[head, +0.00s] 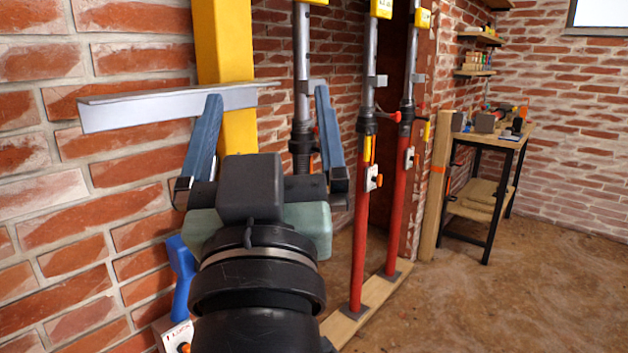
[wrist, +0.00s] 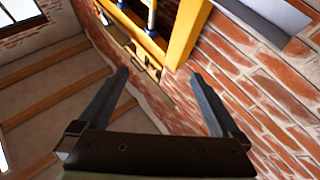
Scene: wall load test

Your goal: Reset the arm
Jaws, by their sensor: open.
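My gripper (head: 268,108) is raised in front of the brick wall, its two blue-grey fingers spread wide with nothing between them. It also shows open and empty in the wrist view (wrist: 163,90), with the wall, a yellow beam and the ceiling beyond it. My black wrist and forearm fill the lower middle of the head view and hide part of what stands behind.
A grey metal strip (head: 150,106) juts from the brick wall (head: 40,200) beside my left finger. A yellow post (head: 225,45) and red props (head: 360,230) stand close behind. A workbench (head: 490,140) is at the right; the dirt floor (head: 510,310) before it is clear.

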